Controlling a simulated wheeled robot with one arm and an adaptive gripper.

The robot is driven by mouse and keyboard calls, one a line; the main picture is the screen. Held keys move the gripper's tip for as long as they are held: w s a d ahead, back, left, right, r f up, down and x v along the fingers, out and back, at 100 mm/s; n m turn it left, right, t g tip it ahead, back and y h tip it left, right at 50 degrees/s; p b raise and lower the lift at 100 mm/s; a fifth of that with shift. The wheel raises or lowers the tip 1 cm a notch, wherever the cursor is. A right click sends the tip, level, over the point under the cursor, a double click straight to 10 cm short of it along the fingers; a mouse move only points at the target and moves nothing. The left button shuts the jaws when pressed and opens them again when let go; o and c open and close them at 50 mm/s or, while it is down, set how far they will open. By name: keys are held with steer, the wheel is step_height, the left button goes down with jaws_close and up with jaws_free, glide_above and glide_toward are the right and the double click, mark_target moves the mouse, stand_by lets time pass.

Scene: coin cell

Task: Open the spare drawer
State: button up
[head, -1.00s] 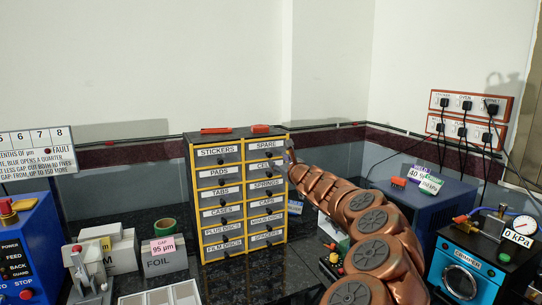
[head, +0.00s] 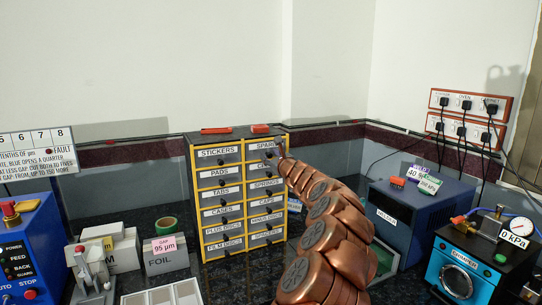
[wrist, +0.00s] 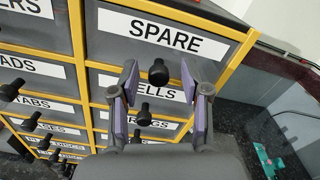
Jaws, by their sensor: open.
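The spare drawer (wrist: 190,53) is the top right drawer of a grey cabinet with yellow edging (head: 198,200). In the wrist view it looks closed, with a white label reading SPARE and a black knob (wrist: 158,72) below the label. My gripper (wrist: 158,88) is open, with one purple-padded finger on each side of that knob and a gap to it on both sides. I cannot tell how far the fingertips are from the drawer front. In the head view, my gripper (head: 280,150) partly covers the SPARE label (head: 267,145) and hides the knob.
Two red-orange items (head: 215,130) lie on the cabinet top. The cells drawer is directly below the spare drawer. A blue oven-like box (head: 410,215) and a crimper (head: 470,265) stand to the right, and foil boxes (head: 165,255) to the left.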

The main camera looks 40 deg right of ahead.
steer(key=shift+w, duration=0.15)
jaws_close()
stand_by(0.4)
